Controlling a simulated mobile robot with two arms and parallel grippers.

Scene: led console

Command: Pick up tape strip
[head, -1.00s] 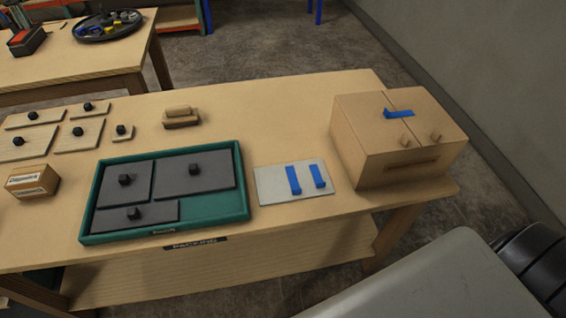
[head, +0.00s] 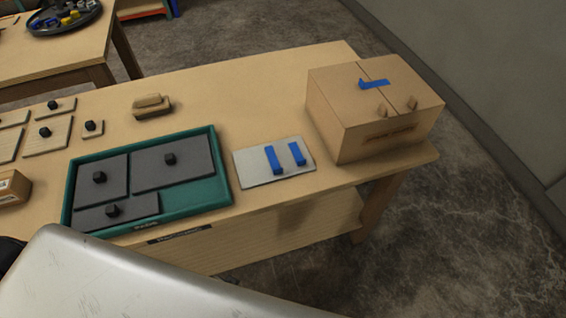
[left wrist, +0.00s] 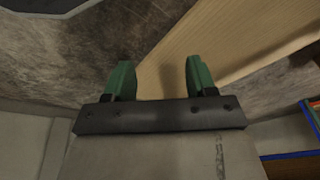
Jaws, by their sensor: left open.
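Two blue tape strips, the left one (head: 273,160) and the right one (head: 297,154), lie side by side on a light grey plate (head: 247,169) on the packing table. A third blue strip (head: 374,84) lies across the seam on top of the cardboard box (head: 338,115). My left gripper (left wrist: 158,72) shows in the left wrist view with its green fingers apart and nothing between them. It points toward a wooden surface and the floor, and no tape shows there. My right gripper is not in view.
A green tray (head: 222,190) with dark knobbed panels sits left of the plate. Pale knobbed panels (head: 48,137) and a small wooden block (head: 151,107) lie further left and back. A grey arm part of mine covers the lower left. The table's back middle is clear.

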